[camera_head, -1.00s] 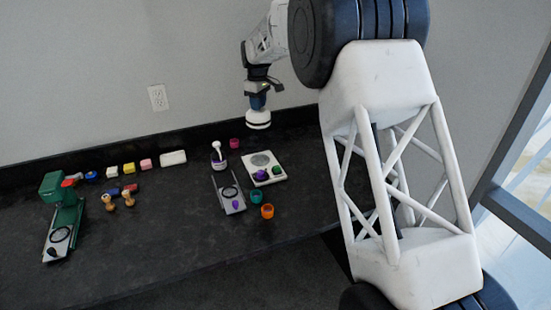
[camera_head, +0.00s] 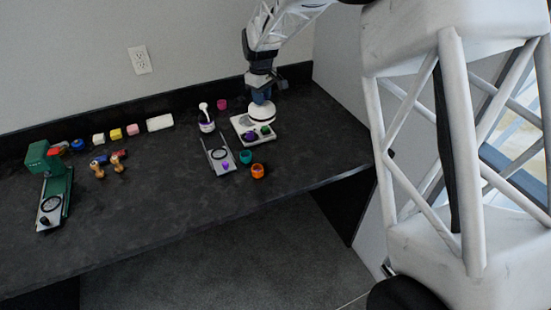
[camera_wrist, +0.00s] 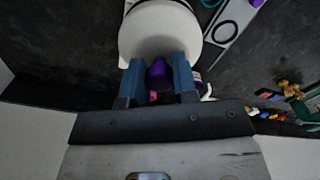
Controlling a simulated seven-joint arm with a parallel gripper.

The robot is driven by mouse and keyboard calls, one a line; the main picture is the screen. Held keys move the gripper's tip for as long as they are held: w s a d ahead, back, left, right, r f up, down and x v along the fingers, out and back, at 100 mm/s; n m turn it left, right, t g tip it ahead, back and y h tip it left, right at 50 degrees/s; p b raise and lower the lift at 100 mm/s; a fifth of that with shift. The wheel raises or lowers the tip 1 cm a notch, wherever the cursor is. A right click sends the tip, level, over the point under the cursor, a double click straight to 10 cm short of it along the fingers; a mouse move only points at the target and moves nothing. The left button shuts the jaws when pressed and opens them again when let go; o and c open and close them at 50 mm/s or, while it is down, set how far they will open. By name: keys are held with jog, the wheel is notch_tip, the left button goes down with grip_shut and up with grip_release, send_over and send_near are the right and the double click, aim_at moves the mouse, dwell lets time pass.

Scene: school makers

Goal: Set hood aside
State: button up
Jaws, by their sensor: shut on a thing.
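The hood (camera_head: 262,114) is a white round dome at the back right of the dark counter. My gripper (camera_head: 261,97) is above it, shut on its purple knob (camera_wrist: 158,72), which shows between the blue fingers in the wrist view. The white hood (camera_wrist: 160,28) fills the top middle there. In the head view the hood is over the far part of a white plate (camera_head: 239,123) and hides most of the plate's grey disc. I cannot tell whether it touches the plate. Purple and green pieces lie on the plate's near part.
A grey board (camera_head: 224,168) with a ring, a white bottle (camera_head: 206,118) and a magenta cup (camera_head: 222,104) stand close left. Teal (camera_head: 245,156) and orange cups (camera_head: 258,171) are in front. A green press (camera_head: 59,187) stands far left. The counter's right end is clear.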

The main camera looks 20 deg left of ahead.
jog(key=s+d+f+m, duration=0.1)
jog(key=s+d+f, duration=0.3)
jog(key=s+d, duration=0.3)
jog(key=s+d+f+m, duration=0.1)
jog(key=s+d+f, duration=0.3)
jog(key=s+d, duration=0.4)
jog(key=s, duration=0.2)
jog(key=shift+s+d+f+m, duration=0.2)
jog(key=shift+s+f+m, duration=0.1)
jog(key=shift+f, duration=0.1)
jog(key=shift+w+a, duration=0.1)
jog(key=w+a+f, duration=0.1)
jog(key=w+a, duration=0.7)
jog(key=w, duration=0.5)
jog(key=shift+a+f, duration=0.2)
jog(key=shift+a, duration=0.15)
jog(key=shift+w, duration=0.1)
jog(key=shift+f, duration=1.75)
jog(key=shift+f, duration=0.15)
jog(key=o, duration=1)
jog(key=shift+c, duration=0.2)
